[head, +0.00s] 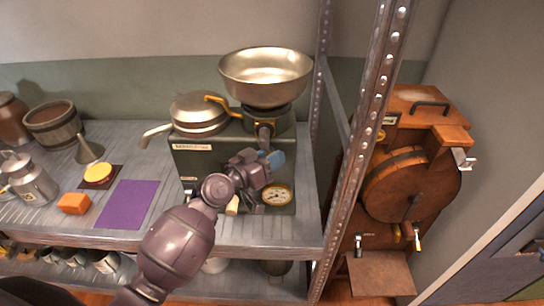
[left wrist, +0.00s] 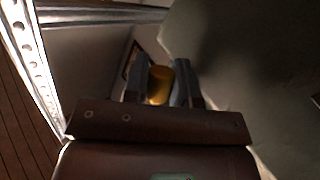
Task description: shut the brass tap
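A dark green box-shaped appliance (head: 192,160) with a round dial (head: 277,196) stands on the shelf. A yellow brass-coloured lever (head: 217,99) shows at its top, beside the pans. In the left wrist view a brass-coloured cylindrical piece (left wrist: 160,84), perhaps part of the tap, lies between the two fingers of my left gripper (left wrist: 163,88). The fingers stand apart, with a narrow gap seeming to show beside the piece. I cannot tell the tap's setting. My right gripper is not in view.
A wide metal pan (head: 266,76) and a lidded pan (head: 199,113) sit on top of the appliance. A metal shelf post (head: 362,150) rises close on the right, with a wooden machine (head: 410,185) beyond. A purple mat (head: 127,204) lies left.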

